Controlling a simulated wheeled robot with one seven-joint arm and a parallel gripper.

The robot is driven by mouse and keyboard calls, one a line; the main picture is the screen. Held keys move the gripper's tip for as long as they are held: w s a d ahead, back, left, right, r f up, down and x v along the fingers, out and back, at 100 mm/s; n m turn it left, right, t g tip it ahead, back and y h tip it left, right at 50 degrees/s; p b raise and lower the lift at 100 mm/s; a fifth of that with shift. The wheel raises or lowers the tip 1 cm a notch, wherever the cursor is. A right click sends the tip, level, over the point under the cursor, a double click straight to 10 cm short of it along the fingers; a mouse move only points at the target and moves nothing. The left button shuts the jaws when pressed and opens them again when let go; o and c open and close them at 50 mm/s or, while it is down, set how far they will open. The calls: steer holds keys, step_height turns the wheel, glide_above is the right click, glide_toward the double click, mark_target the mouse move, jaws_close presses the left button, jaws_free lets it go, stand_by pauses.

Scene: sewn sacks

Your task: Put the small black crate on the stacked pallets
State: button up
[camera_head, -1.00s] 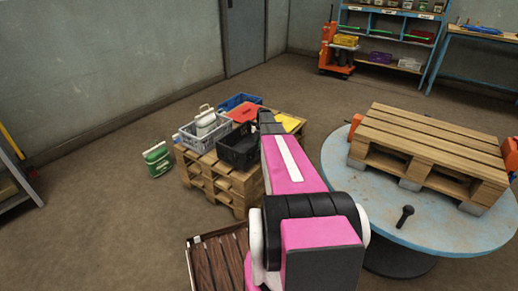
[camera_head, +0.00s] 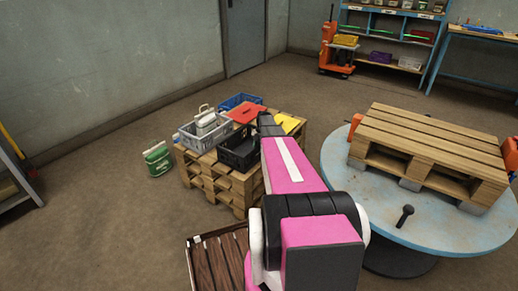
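The small black crate (camera_head: 236,152) is at the front right of the stacked pallets (camera_head: 222,184), upright and open at the top. Whether it rests on the boards or hangs just above them I cannot tell. My gripper (camera_head: 266,126) is at the crate's right side, at the end of my pink arm. The fingers are too small and too covered by the arm to show whether they are open or shut on the crate's rim. My arm hides the crate's right end and part of the pallets.
A grey crate (camera_head: 198,136) with a white container, a blue crate (camera_head: 240,101), a red item (camera_head: 245,113) and a yellow item (camera_head: 286,122) share the stack. A green-and-white canister (camera_head: 157,160) stands on the floor at left. A round table (camera_head: 440,233) bearing another pallet (camera_head: 428,140) is at right.

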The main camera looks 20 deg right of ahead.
steer(key=v, duration=1.1)
steer(key=shift+w+r, duration=0.1)
steer(key=shift+r, duration=0.15)
steer(key=shift+a+r, duration=0.1)
steer(key=shift+a, duration=0.05)
steer(key=s+a+m+h, duration=0.1)
steer(key=s+a+m, duration=1.1)
steer(key=s, duration=0.3)
steer(key=s+a+m+t+h, duration=0.1)
steer(key=s+a+m, duration=1.1)
steer(key=s, duration=0.3)
steer(key=shift+a+f+m+t+h, duration=0.2)
steer(key=shift+a+m+t+h, duration=0.15)
steer(key=shift+a, duration=0.45)
steer(key=shift+s, duration=0.1)
